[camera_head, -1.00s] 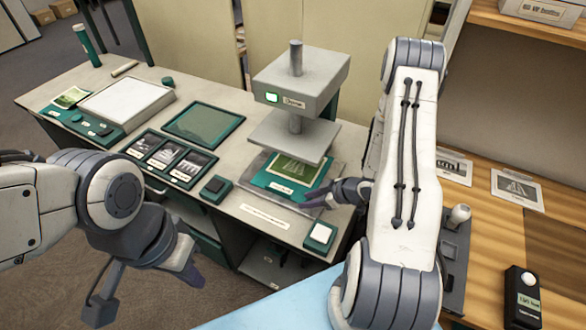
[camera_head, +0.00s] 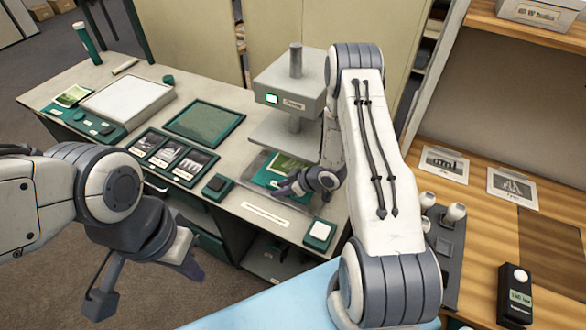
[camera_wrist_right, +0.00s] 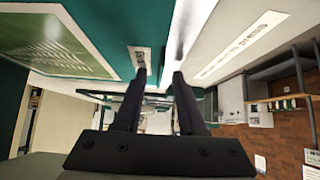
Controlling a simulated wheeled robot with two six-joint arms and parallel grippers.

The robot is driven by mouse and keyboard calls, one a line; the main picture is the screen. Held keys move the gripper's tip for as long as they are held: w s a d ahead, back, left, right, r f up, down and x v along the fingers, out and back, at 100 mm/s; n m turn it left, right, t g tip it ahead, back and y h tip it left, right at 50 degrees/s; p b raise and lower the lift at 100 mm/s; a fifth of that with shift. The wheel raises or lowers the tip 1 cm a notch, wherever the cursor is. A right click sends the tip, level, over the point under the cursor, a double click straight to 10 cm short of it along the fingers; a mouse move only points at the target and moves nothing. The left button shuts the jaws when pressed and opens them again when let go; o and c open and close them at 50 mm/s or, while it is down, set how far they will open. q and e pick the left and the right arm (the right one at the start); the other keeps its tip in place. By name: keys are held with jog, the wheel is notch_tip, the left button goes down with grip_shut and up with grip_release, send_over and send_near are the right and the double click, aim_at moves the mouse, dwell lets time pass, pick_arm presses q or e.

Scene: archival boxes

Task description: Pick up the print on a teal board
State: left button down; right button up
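The print on a teal board (camera_head: 268,179) lies on the grey base of the press in the head view, partly hidden by my right gripper. In the right wrist view the green print (camera_wrist_right: 55,42) fills the upper left, and a small white label (camera_wrist_right: 140,56) sits on the board near the fingertips. My right gripper (camera_head: 284,188) is at the board's front right edge. In the wrist view its fingers (camera_wrist_right: 160,76) are apart, near the board's edge; I cannot tell whether they touch it. My left gripper (camera_head: 146,285) hangs open and empty in front of the bench.
A row of framed photos (camera_head: 170,156), a small dark teal block (camera_head: 217,186) and a white-topped teal block (camera_head: 319,233) stand nearby. A wooden desk (camera_head: 470,210) is at right.

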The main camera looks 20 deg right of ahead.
grip_shut()
dwell(1.3)
